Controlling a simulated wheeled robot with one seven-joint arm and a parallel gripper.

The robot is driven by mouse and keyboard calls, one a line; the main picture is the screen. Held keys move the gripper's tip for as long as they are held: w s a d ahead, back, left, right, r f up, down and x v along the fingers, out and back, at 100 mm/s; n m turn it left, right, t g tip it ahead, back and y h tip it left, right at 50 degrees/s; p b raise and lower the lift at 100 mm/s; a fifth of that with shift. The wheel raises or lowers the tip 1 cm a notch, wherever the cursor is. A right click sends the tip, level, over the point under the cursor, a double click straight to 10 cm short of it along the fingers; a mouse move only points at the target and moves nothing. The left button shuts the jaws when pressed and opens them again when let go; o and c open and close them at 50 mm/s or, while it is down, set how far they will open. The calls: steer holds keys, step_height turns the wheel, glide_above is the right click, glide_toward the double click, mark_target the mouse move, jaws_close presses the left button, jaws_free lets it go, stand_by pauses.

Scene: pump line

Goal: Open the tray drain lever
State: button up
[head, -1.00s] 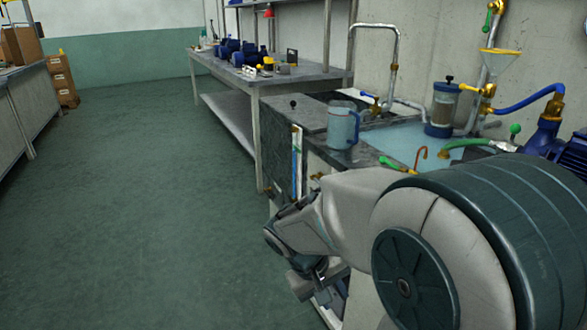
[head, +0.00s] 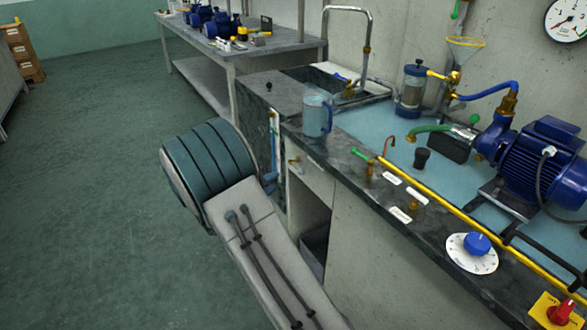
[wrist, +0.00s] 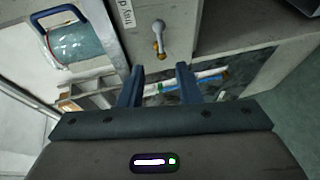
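The tray drain lever (wrist: 158,36) shows in the wrist view, a small grey handle with brass fittings on a pale cabinet front. A cut-off label (wrist: 125,14) reading "tray d" is beside it. In the head view a small brass fitting (head: 294,161) on the cabinet front appears to be the same lever. My gripper (wrist: 158,76) is open in the wrist view, with nothing between its two blue fingers. The lever lies beyond the fingertips, roughly in line with the gap, and appears apart from them.
A blue-handled jug (head: 317,116) stands on the counter edge above the cabinet. A green-handled valve (head: 361,154), a yellow pipe (head: 440,205) and a blue pump motor (head: 545,160) are on the counter to the right. The floor at left is open.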

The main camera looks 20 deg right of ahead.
mark_target(296, 167)
steer(key=x, duration=1.1)
steer(key=shift+d+b, duration=0.4)
steer(key=shift+w+f, duration=0.15)
jaws_close()
